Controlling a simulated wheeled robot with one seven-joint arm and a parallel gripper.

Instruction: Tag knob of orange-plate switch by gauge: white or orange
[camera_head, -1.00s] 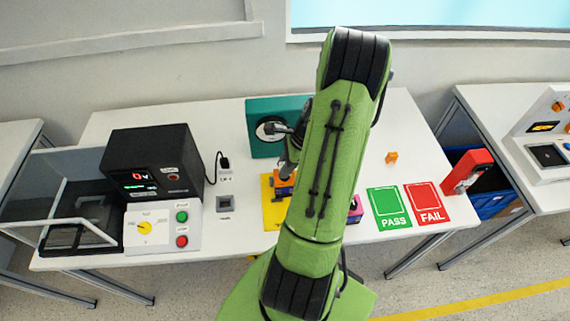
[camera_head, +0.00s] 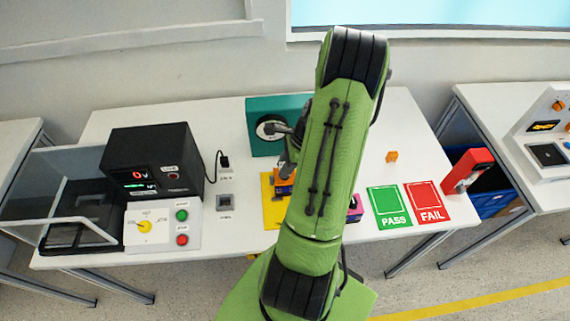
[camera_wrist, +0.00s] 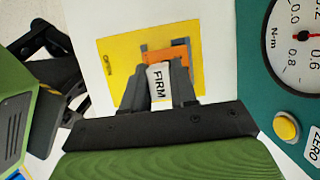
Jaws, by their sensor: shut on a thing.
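In the wrist view, my gripper (camera_wrist: 160,70) is closed around a white piece printed FIRM (camera_wrist: 159,84). An orange plate (camera_wrist: 165,54) shows just beyond the fingertips, over the yellow mat (camera_wrist: 108,62); the knob is hidden. The teal gauge panel (camera_wrist: 256,82) stands to the right, with a white N·m dial (camera_wrist: 283,55), a red needle and a yellow button (camera_wrist: 286,127) by a ZERO label. In the head view, the teal panel (camera_head: 258,108) and yellow mat (camera_head: 270,212) are partly covered by my arm. A small orange block (camera_head: 391,157) lies on the table at right.
Green PASS (camera_head: 390,222) and red FAIL (camera_head: 430,215) mats lie at right, by a red device (camera_head: 466,170). The back right is mostly clear.

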